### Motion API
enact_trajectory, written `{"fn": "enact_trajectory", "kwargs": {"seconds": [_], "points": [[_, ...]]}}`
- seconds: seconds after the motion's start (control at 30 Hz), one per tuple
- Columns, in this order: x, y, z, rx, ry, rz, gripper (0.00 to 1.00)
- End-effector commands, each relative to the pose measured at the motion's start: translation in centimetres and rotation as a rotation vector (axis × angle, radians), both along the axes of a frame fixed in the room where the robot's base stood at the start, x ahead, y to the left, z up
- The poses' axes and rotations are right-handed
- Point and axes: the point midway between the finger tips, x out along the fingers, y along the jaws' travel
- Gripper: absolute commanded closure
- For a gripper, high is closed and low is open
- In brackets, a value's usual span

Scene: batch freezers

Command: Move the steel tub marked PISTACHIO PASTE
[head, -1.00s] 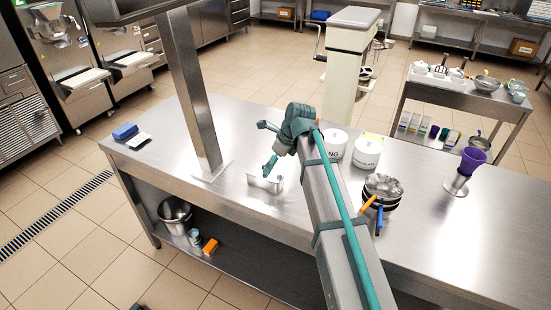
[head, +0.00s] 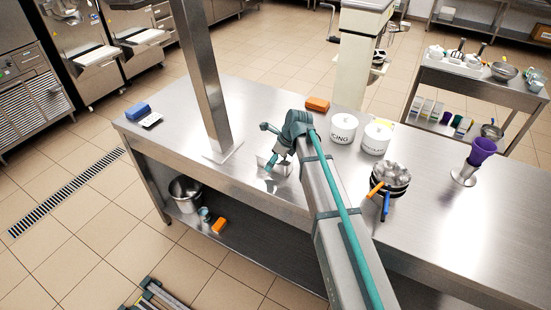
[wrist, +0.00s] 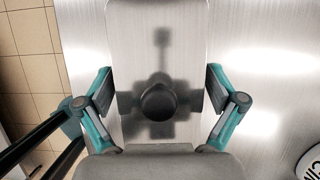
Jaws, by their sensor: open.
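A small rectangular steel tub (head: 282,170) stands on the steel table, left of the middle, partly covered by my gripper in the head view. In the wrist view its shiny flat lid (wrist: 180,40) fills the middle, with a round black knob (wrist: 158,103) on it. I can read no marking on the tub. My gripper (head: 267,146) is open and empty, close over the tub. In the wrist view the fingers of my gripper (wrist: 158,88) are on either side of the knob, apart from it.
A steel post (head: 198,75) rises from the table left of the tub. Two white canisters (head: 344,129), one reading "ICING", and an orange block (head: 317,104) are behind right. Stacked pans (head: 391,180) and a purple cup (head: 481,150) stand further right. Table's front edge is near.

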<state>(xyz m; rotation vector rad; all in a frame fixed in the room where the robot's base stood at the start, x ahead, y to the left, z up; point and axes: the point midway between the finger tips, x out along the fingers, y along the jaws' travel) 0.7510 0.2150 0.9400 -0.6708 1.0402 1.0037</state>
Motion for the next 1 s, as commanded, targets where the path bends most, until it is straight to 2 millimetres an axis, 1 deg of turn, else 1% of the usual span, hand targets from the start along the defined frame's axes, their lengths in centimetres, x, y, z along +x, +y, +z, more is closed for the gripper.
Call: {"fn": "enact_trajectory", "kwargs": {"seconds": [0.07, 0.1, 0.37, 0.5, 0.77, 1.0], "points": [[0.0, 0.0, 0.0, 0.000, 0.000, 0.000, 0.08], [0.0, 0.0, 0.0, 0.000, 0.000, 0.000, 0.15], [0.0, 0.0, 0.0, 0.000, 0.000, 0.000, 0.58], [0.0, 0.0, 0.0, 0.000, 0.001, 0.000, 0.81], [0.5, -0.1, 0.1, 0.000, 0.001, 0.000, 0.82], [2.3, -0.7, 0.1, 0.000, 0.001, 0.003, 0.82]]}}
